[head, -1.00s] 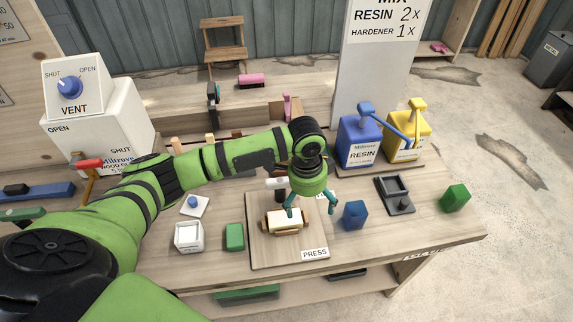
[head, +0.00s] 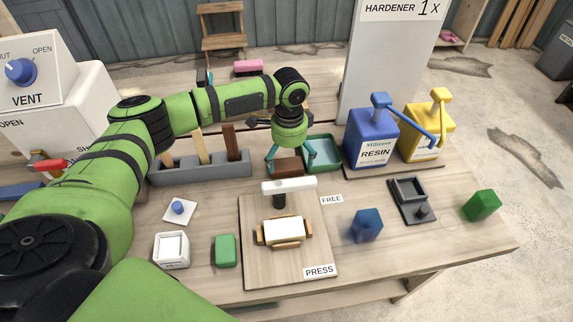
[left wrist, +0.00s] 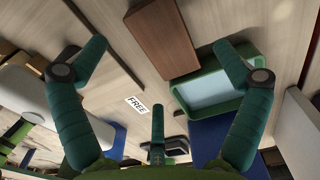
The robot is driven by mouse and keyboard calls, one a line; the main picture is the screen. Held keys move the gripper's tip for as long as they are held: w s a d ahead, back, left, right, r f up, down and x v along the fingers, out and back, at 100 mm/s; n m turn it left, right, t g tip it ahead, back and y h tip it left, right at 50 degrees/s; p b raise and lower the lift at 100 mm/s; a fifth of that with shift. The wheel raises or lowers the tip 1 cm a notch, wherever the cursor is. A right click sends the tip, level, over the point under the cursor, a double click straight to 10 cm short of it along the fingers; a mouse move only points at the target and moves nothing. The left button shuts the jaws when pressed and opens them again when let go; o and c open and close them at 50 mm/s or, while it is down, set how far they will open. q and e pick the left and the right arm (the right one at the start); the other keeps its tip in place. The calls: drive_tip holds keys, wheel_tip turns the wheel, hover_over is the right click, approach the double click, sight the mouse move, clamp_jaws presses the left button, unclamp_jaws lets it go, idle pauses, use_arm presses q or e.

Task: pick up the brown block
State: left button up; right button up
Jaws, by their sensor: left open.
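The brown block (head: 287,167) lies on the bench behind the press, beside a green tray. In the left wrist view the brown block (left wrist: 163,38) is a long box, slanting, cut off by the top edge. My left gripper (head: 290,161) is open above the block, pointing down, with its fingers at either side of it in the head view. In the left wrist view the open fingertips (left wrist: 160,47) frame the block's near end with nothing gripped. My right gripper does not show.
A green tray (head: 337,165) stands just right of the block. A grey slotted rack (head: 205,168) with upright wooden pieces is on the left. The press board (head: 262,262) with a white-handled post lies in front. Blue resin (head: 371,148) and yellow hardener (head: 426,135) dispensers stand further right.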

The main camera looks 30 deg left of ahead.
sight(290, 167)
use_arm(q)
wheel_tip(290, 167, down, 4)
drive_tip(key=shift+d+r+p, duration=0.15)
drive_tip(key=shift+p, duration=0.25)
drive_tip(key=shift+w+f, duration=0.1)
drive_tip(key=shift+f, duration=0.15)
drive_tip(key=c, duration=1.3)
drive_tip(key=shift+o, duration=0.2)
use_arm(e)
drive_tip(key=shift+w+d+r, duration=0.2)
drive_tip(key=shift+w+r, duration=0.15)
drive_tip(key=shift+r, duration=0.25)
